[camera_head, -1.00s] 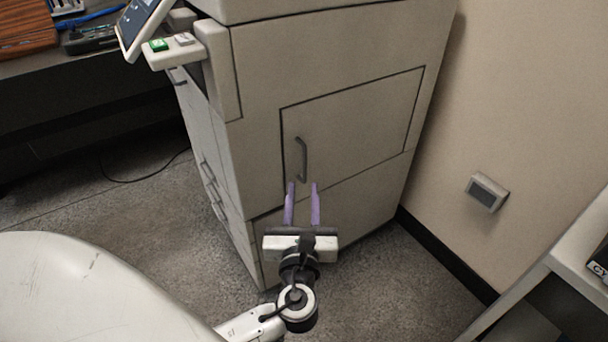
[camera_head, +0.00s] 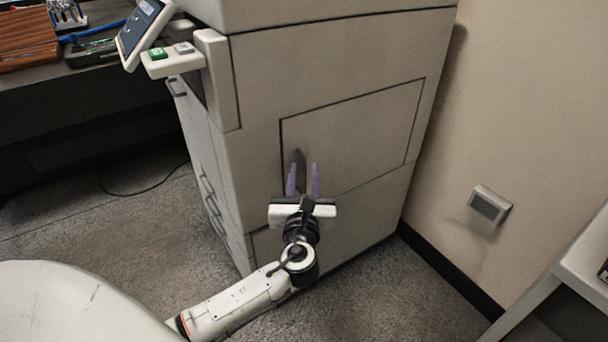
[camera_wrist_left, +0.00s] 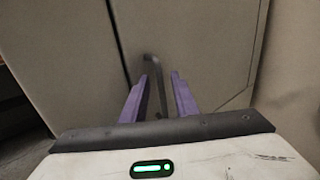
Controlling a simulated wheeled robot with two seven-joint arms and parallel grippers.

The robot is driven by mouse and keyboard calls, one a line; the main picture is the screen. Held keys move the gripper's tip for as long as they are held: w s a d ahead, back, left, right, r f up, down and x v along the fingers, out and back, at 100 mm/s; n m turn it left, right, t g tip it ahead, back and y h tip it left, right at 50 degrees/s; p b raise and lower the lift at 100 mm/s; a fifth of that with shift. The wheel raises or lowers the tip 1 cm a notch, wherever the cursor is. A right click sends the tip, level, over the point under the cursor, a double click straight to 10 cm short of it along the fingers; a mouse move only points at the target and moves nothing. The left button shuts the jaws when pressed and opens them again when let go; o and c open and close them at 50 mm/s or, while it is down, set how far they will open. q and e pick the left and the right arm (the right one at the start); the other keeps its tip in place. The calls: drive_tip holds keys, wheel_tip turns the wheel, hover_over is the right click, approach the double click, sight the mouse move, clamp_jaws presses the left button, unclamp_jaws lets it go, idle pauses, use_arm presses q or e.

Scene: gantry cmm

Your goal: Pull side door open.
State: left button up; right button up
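The side door (camera_head: 358,128) is a beige rectangular panel on the side of a copier-like machine, and it sits flush and closed. Its dark vertical handle (camera_head: 300,157) is near the panel's left edge, partly hidden by my gripper. My left gripper (camera_head: 304,170) is open, with its purple fingers on either side of the handle's lower part in the head view. In the left wrist view the handle (camera_wrist_left: 152,72) shows between the spread fingers (camera_wrist_left: 160,88). I cannot tell whether a finger touches it. My right gripper is not in view.
The machine (camera_head: 255,65) has a control panel (camera_head: 143,25) at upper left and drawer handles on its left face. A wall with a small grey box (camera_head: 490,204) is at right. A white table (camera_head: 585,245) is at lower right. Grey floor lies open at left.

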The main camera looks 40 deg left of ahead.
use_arm(q)
clamp_jaws()
idle(1.3)
